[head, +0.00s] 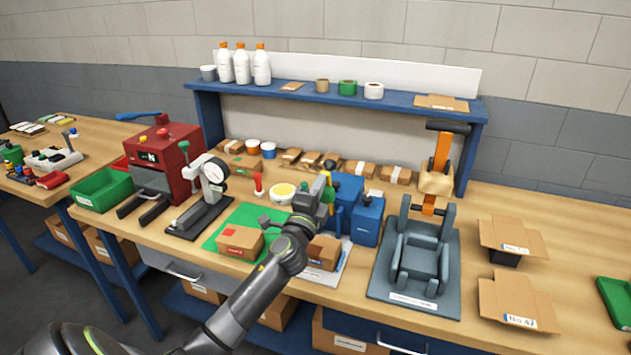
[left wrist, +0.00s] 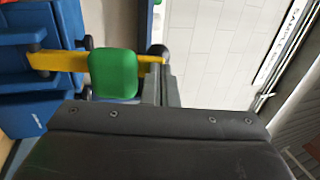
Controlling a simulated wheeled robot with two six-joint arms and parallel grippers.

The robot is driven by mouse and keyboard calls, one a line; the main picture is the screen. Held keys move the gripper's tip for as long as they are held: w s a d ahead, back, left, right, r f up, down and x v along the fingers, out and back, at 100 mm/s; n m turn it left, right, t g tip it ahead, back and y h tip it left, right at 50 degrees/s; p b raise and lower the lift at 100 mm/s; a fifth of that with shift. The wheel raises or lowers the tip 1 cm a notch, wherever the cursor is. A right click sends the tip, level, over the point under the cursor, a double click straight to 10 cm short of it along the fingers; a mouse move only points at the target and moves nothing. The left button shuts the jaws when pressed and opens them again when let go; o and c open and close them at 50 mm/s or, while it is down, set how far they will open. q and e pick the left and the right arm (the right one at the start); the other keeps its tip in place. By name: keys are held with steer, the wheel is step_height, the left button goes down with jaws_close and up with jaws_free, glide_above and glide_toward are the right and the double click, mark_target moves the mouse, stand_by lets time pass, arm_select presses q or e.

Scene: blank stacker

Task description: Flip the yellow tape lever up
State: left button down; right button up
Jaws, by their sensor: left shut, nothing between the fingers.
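The yellow lever (left wrist: 60,60) shows in the left wrist view as a yellow bar with a green pad (left wrist: 113,74) on it, running out from a blue machine (left wrist: 30,100). In the head view the blue machine (head: 367,220) stands at mid-table, and the green pad (head: 328,195) shows beside my gripper; the yellow bar is mostly hidden there. My left gripper (head: 322,187) is shut and empty at the machine's left side. In the left wrist view its fingers (left wrist: 160,62) are by the bar's free end; I cannot tell if they touch it. My right gripper is not in view.
A cardboard box (head: 240,242) sits on a green mat (head: 213,243) left of my arm. A box (head: 323,252) lies just right of my arm. A grey fixture (head: 418,258) with an orange upright stands to the right. A dial press (head: 212,178) stands left.

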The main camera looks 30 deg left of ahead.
mark_target(327, 163)
arm_select(q)
steer(key=shift+w+a+r+g+p, duration=0.1)
steer(key=shift+w+r+g+p, duration=0.2)
steer(key=shift+w+r+p, duration=0.3)
steer(key=shift+w+a, duration=0.1)
steer(key=shift+w, duration=0.35)
steer(key=shift+b+x, duration=0.4)
steer(key=shift+x, duration=1.35)
steer(key=shift+r, duration=0.2)
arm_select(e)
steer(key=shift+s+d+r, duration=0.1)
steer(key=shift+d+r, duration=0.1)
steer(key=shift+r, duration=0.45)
arm_select(q)
steer(key=shift+r, duration=0.2)
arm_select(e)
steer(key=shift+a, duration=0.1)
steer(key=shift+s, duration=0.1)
